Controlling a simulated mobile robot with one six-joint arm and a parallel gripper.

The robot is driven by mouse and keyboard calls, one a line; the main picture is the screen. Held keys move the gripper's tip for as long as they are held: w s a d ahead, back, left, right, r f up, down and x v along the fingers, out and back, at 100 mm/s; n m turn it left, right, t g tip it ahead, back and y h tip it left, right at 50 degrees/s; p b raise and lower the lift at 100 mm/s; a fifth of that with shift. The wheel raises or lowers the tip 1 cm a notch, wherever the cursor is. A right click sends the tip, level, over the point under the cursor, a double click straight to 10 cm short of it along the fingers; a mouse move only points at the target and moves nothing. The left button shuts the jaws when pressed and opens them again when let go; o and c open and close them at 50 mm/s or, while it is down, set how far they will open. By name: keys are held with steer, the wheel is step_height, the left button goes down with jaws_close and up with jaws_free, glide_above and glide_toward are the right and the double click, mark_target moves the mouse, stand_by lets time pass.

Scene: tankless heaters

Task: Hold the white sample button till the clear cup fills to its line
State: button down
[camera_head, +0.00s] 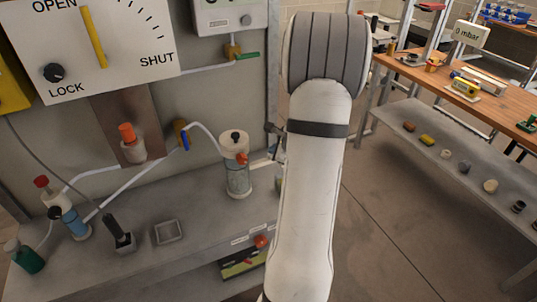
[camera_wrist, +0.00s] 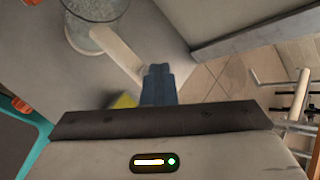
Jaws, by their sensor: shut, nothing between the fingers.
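A clear cylinder (camera_head: 238,180) with a white top, a black knob and a red-orange fitting stands on the grey bench; it may be the clear cup, but I cannot tell its level or line. A clear round vessel also shows at the upper left of the wrist view (camera_wrist: 93,38). A pale strip (camera_wrist: 117,54) runs from beside it towards my gripper. My gripper (camera_wrist: 158,72) is shut and empty, its dark fingertips near the strip's lower end; I cannot tell whether they touch. My arm hides the gripper in the head view. I cannot make out the white sample button for certain.
A panel (camera_head: 120,25) marked OPEN, SHUT and LOCK is on the wall at upper left. Bottles, a black-handled item (camera_head: 119,234) and a square tray (camera_head: 168,231) occupy the bench's left part. A yellow piece (camera_wrist: 125,101) lies beside my fingers. Open floor (camera_head: 400,220) lies right.

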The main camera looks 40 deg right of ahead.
steer(key=shift+r, duration=0.1)
stand_by(0.8)
steer(key=shift+r+p, duration=0.6)
steer(key=shift+r, duration=0.25)
steer(key=shift+r+p, duration=1.8)
steer(key=shift+r, duration=0.75)
steer(key=shift+s+f, duration=0.1)
